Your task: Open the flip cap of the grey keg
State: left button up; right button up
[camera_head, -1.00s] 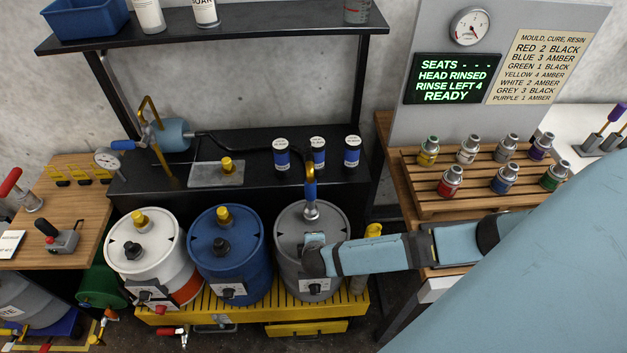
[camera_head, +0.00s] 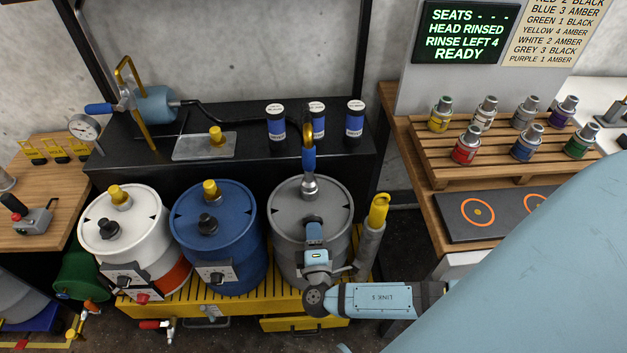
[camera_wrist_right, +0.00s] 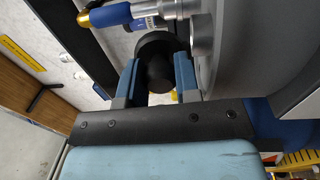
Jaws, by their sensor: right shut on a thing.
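The grey keg (camera_head: 287,215) stands at the right end of the row of kegs. Its black flip cap (camera_head: 313,221) is on the near part of its top, partly covered by my right gripper (camera_head: 314,232). In the right wrist view the black cap (camera_wrist_right: 160,72) sits between the two blue fingers of the right gripper (camera_wrist_right: 157,80), which is shut on it. I cannot tell whether the cap is raised. A metal fitting with a blue handle (camera_head: 309,162) stands on the keg's top behind the cap. My left gripper is not in view.
A blue keg (camera_head: 240,250) and a white keg (camera_head: 105,245) stand to the left on a yellow slatted platform (camera_head: 200,312). A grey cylinder with a yellow top (camera_head: 371,240) stands close right of the grey keg. A wooden rack (camera_head: 440,165) holds several small cans.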

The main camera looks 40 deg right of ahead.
jog(key=shift+s+f+t+h+b, duration=0.25)
jog(key=shift+f+t+b, duration=0.35)
jog(key=shift+b, duration=0.85)
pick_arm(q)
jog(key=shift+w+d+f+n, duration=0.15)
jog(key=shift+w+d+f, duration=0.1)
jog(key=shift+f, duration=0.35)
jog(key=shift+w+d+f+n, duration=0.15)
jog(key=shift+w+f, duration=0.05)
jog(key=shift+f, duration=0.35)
pick_arm(e)
jog(key=shift+a+r+t, duration=0.1)
jog(key=shift+r+t, duration=0.1)
jog(key=shift+t, duration=0.1)
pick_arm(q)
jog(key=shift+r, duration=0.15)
pick_arm(e)
jog(key=o, duration=0.8)
jog(key=shift+o, duration=0.6)
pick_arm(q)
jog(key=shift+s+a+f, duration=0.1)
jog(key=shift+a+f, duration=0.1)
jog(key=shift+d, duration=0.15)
